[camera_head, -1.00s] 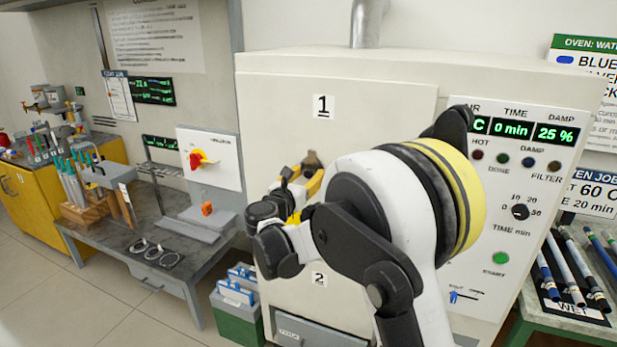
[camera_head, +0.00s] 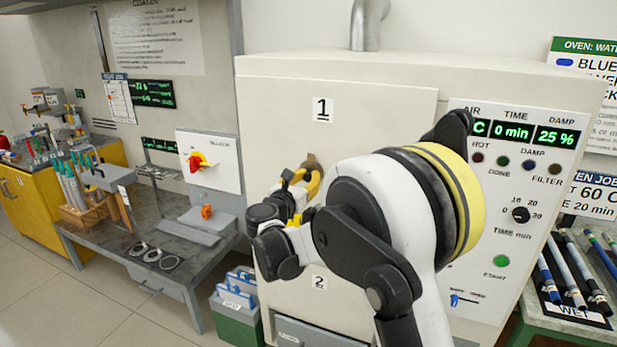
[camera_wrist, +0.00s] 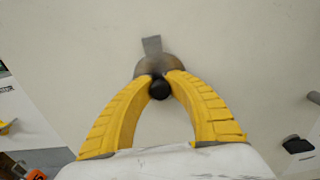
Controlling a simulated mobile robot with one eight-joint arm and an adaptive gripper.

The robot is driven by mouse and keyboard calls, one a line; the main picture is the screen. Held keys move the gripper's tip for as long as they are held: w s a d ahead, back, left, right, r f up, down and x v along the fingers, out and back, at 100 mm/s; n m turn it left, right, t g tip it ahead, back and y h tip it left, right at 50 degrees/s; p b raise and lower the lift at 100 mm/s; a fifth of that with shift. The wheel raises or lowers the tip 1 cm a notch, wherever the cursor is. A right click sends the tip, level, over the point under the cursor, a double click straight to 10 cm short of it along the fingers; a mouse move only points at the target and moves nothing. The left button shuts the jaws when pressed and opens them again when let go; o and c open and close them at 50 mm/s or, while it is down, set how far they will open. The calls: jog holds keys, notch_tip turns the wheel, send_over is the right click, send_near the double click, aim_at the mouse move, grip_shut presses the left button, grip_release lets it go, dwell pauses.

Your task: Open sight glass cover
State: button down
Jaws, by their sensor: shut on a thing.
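The sight glass cover (camera_wrist: 152,65) is a round brownish disc on the cream oven door, with a small grey tab above it and a dark knob (camera_wrist: 159,89) at its lower part. In the wrist view the two yellow fingers of my gripper (camera_wrist: 160,82) are closed on the knob, one on each side. In the head view the cover (camera_head: 312,162) shows only in part above the yellow fingers of my gripper (camera_head: 303,182); my arm hides the rest. Any glass behind the cover is not visible.
The oven door (camera_head: 380,110) carries labels 1 and 2. A control panel (camera_head: 520,190) with knobs and displays is on the right. A workbench (camera_head: 150,225) with tools stands left. A green bin (camera_head: 236,325) with blue-handled items is below.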

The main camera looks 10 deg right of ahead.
aim_at(297, 160)
jog(key=shift+a+m, duration=0.2)
jog(key=shift+m, duration=0.2)
jog(key=a+m, duration=0.1)
jog(key=m, duration=0.2)
jog(key=w+a+r+m+p, duration=0.1)
jog(key=m, duration=0.3)
jog(key=w+a+r+m+p, duration=0.1)
jog(key=m, duration=0.2)
jog(key=shift+w, duration=0.15)
jog(key=shift+w+a+r+m+p, duration=0.1)
jog(key=shift+r+m+p, duration=0.2)
jog(key=shift+m, duration=0.55)
jog(key=shift+w+a+r+m+p, duration=0.1)
jog(key=shift+r+m+p, duration=0.15)
jog(key=shift+m, duration=0.6)
